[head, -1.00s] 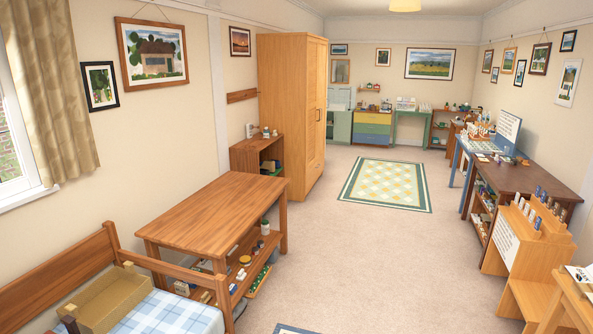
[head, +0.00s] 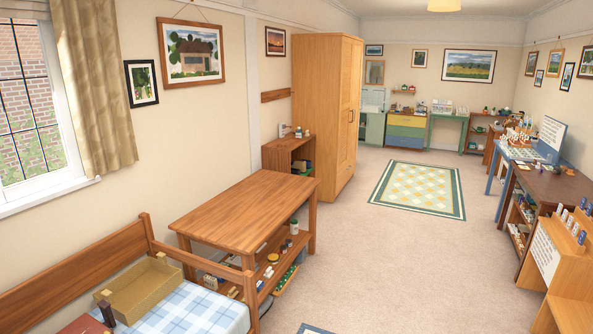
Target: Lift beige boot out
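I cannot make out a beige boot in the head view. An open-topped tan box (head: 152,299) stands on the blue-and-white checked cover (head: 192,316) of a wooden bed or bench at the lower left. Its inside shows only in part, and I see no boot in it. A small dark brown upright thing (head: 107,313) with a pale tan piece (head: 103,296) above it is at the box's near left corner; I cannot tell what it is. Neither of my grippers is in view.
A wooden table (head: 240,212) with a loaded lower shelf stands just beyond the bed. A tall wardrobe (head: 325,115) is behind it. Desks and a wooden stand (head: 560,255) line the right side. The carpet (head: 385,270) in the middle is clear, with a rug (head: 418,189) farther off.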

